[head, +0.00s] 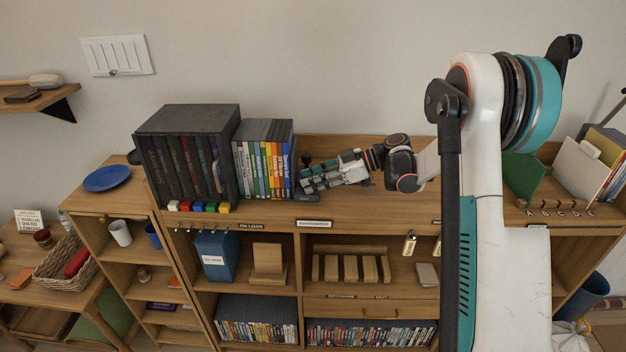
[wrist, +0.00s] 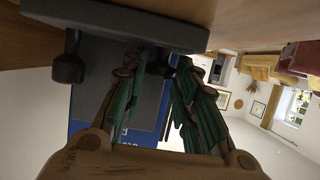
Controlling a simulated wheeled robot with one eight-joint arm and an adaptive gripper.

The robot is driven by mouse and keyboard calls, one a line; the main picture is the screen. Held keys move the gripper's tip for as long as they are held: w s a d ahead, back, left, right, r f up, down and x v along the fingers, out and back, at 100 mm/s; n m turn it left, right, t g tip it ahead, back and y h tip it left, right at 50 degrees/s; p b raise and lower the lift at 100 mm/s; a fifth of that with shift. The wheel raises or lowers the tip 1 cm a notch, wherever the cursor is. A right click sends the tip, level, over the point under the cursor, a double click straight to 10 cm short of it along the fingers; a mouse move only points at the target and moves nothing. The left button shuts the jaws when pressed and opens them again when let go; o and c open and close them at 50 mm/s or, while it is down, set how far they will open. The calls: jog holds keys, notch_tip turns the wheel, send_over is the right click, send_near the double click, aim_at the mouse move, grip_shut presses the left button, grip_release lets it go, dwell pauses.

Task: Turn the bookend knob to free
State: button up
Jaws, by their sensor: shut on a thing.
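The dark grey bookend (wrist: 120,20) shows at the top of the wrist view, against a blue-edged case (wrist: 78,112). Two black knobs stick out of it. One knob (wrist: 69,66) is free at the left. The other knob (wrist: 160,66) lies between the fingertips of my gripper (wrist: 163,68), which is shut on it; the fingers partly hide it. In the head view my gripper (head: 308,180) reaches from the right to the right end of the DVD row (head: 265,165). I cannot tell the knob's setting.
A dark slotted box of cases (head: 187,115) stands left of the row. Coloured blocks (head: 198,207) lie in front of it. The shelf top (head: 400,212) is clear in front of my arm. Green and white panels (head: 525,175) stand at the right.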

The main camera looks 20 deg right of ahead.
jog(key=m+t, duration=0.1)
jog(key=m+t+h, duration=0.1)
jog(key=m+t, duration=0.1)
jog(key=s+m+t+h, duration=0.1)
jog(key=t, duration=0.1)
jog(key=shift+a+m+b, duration=0.25)
jog(key=shift+m+b, duration=0.05)
jog(key=shift+b, duration=0.05)
jog(key=shift+s+a+m+t+h, duration=0.1)
jog(key=shift+m+t+h, duration=0.55)
jog(key=shift+m+h, duration=0.1)
jog(key=shift+s+a+m+t+h, duration=0.1)
jog(key=shift+m+t+h, duration=0.55)
jog(key=shift+m+h, duration=0.1)
jog(key=o, duration=1)
jog(key=v, duration=1.2)
jog(key=shift+a+r, duration=0.1)
